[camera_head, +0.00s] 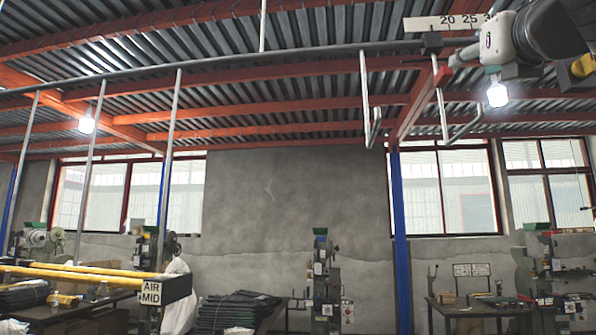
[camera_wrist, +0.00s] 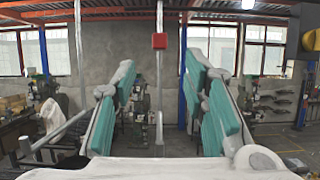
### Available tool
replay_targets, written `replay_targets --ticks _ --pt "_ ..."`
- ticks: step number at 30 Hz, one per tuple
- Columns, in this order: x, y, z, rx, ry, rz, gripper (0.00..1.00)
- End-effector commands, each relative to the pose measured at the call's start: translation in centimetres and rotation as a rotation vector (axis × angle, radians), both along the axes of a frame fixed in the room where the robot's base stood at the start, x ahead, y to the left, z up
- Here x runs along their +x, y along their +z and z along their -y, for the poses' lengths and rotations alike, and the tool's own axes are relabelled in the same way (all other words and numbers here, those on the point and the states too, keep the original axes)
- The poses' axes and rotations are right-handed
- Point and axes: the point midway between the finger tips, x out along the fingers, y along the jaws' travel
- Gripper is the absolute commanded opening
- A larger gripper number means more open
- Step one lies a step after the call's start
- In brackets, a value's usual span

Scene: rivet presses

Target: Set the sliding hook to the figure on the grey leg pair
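A white scale plate (camera_head: 447,23) with black figures shows at the top right in the head view; I read 20, 25 and part of a 3. A dark slider piece (camera_head: 432,42) sits under it on a grey rail (camera_head: 300,53). Grey J-shaped hooks (camera_head: 366,100) hang below the rail. A red block (camera_wrist: 160,41) shows in the wrist view between and beyond my fingertips. My gripper (camera_wrist: 161,68) is open, its teal pads apart with nothing between them. In the head view its fingers are largely hidden beside the scale. I cannot read a figure on any grey leg.
Slanted grey poles (camera_head: 170,150) stand at the left. Yellow bars (camera_head: 80,273) carry an AIR MID sign (camera_head: 151,292). A press (camera_head: 322,275) stands at the back wall, and a workbench (camera_head: 475,309) stands at right. A blue column (camera_head: 401,230) rises between them.

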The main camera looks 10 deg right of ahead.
Motion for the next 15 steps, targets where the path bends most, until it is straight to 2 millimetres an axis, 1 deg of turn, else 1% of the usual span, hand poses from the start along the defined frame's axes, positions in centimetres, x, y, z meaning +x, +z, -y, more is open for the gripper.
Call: replay_targets --ticks 5,15 --pt "1.7 0.7 0.4 0.004 0.004 -0.001 0.40" --pt "7.1 2.9 1.9 0.001 0.003 -0.003 0.40"
